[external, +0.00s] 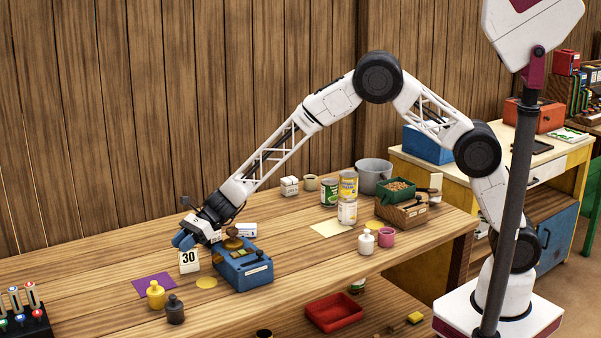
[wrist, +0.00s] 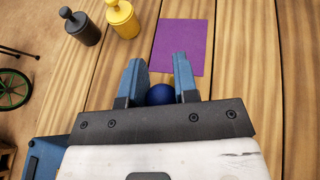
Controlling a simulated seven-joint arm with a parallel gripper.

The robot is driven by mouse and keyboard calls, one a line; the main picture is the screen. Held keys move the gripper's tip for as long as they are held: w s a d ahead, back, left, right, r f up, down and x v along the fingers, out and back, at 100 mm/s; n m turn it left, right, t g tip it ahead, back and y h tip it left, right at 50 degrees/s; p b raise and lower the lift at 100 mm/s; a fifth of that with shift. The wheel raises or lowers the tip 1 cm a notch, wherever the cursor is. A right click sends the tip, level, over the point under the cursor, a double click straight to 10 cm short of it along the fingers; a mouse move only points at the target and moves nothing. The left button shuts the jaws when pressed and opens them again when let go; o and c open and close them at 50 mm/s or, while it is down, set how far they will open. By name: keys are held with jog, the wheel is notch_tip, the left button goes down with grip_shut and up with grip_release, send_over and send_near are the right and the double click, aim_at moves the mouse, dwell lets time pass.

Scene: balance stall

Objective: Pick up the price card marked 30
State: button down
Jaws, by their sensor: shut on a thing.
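The white price card marked 30 (external: 188,262) is upright just below my gripper (external: 184,241) in the external view. My gripper's blue fingers point down and are closed around a round dark blue knob (wrist: 159,94), seen between the fingertips (wrist: 158,82) in the wrist view. The knob sits right above the card in line with it and appears to be its top. The card's face is hidden in the wrist view. I cannot tell whether its foot touches the table.
A blue balance box (external: 243,266) stands close on the right. A purple mat (external: 153,284), a yellow weight (external: 155,295), a dark grey weight (external: 175,309) and a yellow disc (external: 206,282) lie in front. Cans (external: 348,186) and a wooden crate (external: 402,212) stand farther right.

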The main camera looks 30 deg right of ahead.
jog(key=shift+r, duration=0.15)
notch_tip(320, 180, up, 10)
dwell(0.7)
